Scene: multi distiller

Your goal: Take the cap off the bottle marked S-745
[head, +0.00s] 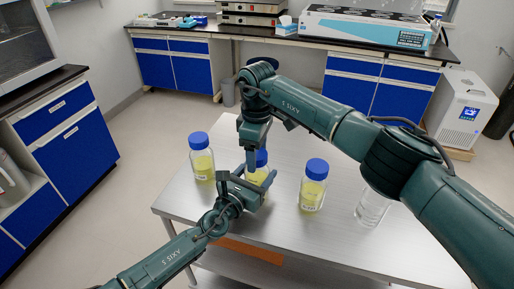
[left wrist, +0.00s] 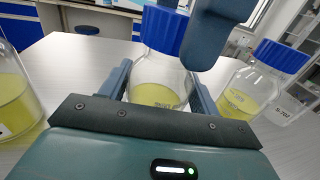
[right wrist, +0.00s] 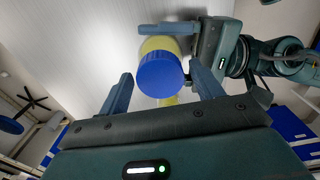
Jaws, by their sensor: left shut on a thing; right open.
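The middle bottle (head: 256,178) is clear with yellow liquid and a blue cap (head: 261,157). It stands upright on the metal table. My left gripper (head: 259,173) is shut on its body from the front, and the left wrist view shows the bottle (left wrist: 158,88) between the fingers. Its label is too blurred to read. My right gripper (head: 254,155) points down from above and is open. In the right wrist view the blue cap (right wrist: 160,76) lies between its spread fingers, with a gap visible to the left finger. The cap is on the bottle.
A similar capped bottle (head: 202,165) stands to the left and another (head: 311,194) to the right. An empty clear glass vessel (head: 372,208) stands further right. The table (head: 180,208) has free room at its left front. Lab benches stand behind.

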